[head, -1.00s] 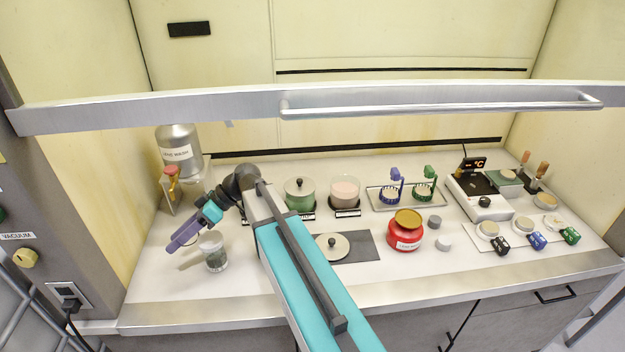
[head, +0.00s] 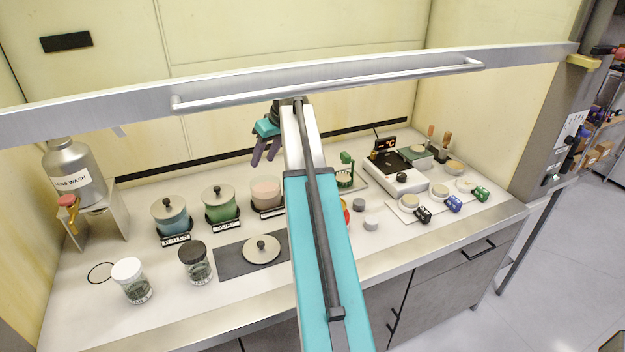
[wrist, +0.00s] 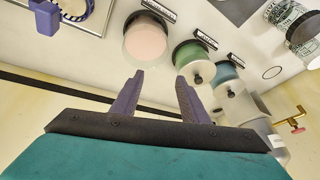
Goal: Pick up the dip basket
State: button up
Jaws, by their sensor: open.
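The dip basket with a green handle (head: 345,172) stands on a metal tray just right of my arm in the head view. A blue-purple handle (wrist: 45,15) shows at the top left edge of the wrist view, with a round basket (wrist: 76,8) beside it, partly cut off. In the head view my arm hides that basket. My gripper (head: 264,158) is open and empty, raised near the back wall behind the pots. In the wrist view its purple fingers (wrist: 157,86) point towards the pink-filled vessel (wrist: 146,40), with nothing between them.
The pink vessel (head: 266,192), a green pot (head: 221,206) and a blue pot (head: 171,218) stand in a row. Two lidded jars (head: 132,282) (head: 195,265) are in front. The sash bar (head: 330,80) crosses above the bench. A hotplate (head: 400,172) is right.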

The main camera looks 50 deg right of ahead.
jog(key=s+d+r+m+h, duration=0.1)
jog(key=s+d, duration=0.3)
jog(key=d, duration=0.4)
jog(key=s+d+r+m+h, duration=0.2)
jog(key=s+d+r+m, duration=0.1)
jog(key=d, duration=0.4)
jog(key=shift+s+d+r+g+b, duration=0.3)
jog(key=shift+s+d+r+b, duration=0.2)
jog(key=shift+s, duration=0.75)
jog(key=shift+a, duration=0.15)
jog(key=p+x, duration=0.2)
jog(key=x, duration=0.6)
jog(key=shift+f, duration=0.25)
jog(key=shift+w, duration=0.1)
jog(key=shift+w+f+p, duration=0.15)
jog(key=shift+p, duration=0.25)
jog(key=shift+w+d+p+x, duration=0.1)
jog(key=shift+p+x, duration=0.35)
jog(key=shift+x, duration=0.2)
jog(key=shift+w+d+p+x, duration=0.1)
jog(key=shift+d+p+x, duration=0.05)
jog(key=shift+p+x, duration=0.4)
jog(key=shift+x, duration=1.15)
